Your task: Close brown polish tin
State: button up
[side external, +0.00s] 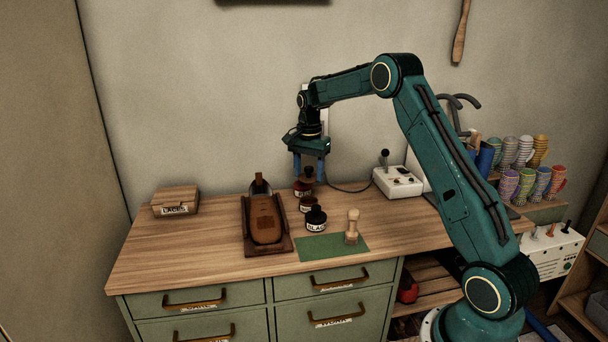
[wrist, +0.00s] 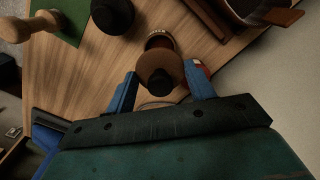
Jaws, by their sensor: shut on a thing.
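My gripper (side external: 310,174) is above the row of small polish tins, pointing down, its blue fingers closed on a brown lid with a dark knob. In the wrist view the lid (wrist: 160,65) is held between the fingertips. The brown tin (side external: 306,205) stands on the bench behind the black tin. In the wrist view a labelled tin (wrist: 158,40) shows partly beyond the lid, which hides the rest of it. The red tin (side external: 299,191) stands at the back of the row, partly hidden by a finger in the wrist view. The held lid is clear of the bench.
The black tin (side external: 316,220) stands in front, its lid on. A brush (side external: 352,227) stands on a green mat (side external: 325,250). A wooden shoe stand (side external: 248,240) is left of the tins; a laces box (side external: 176,200) is at far left. A white control box (side external: 398,183) is right.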

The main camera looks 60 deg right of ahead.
jog(key=shift+f, duration=3.05)
jog(key=shift+f, duration=0.2)
dwell(0.3)
jog(key=o, duration=1)
jog(key=shift+o, duration=0.5)
jog(key=o, duration=0.4)
jog(key=shift+r, duration=0.2)
jog(key=shift+r, duration=3.3)
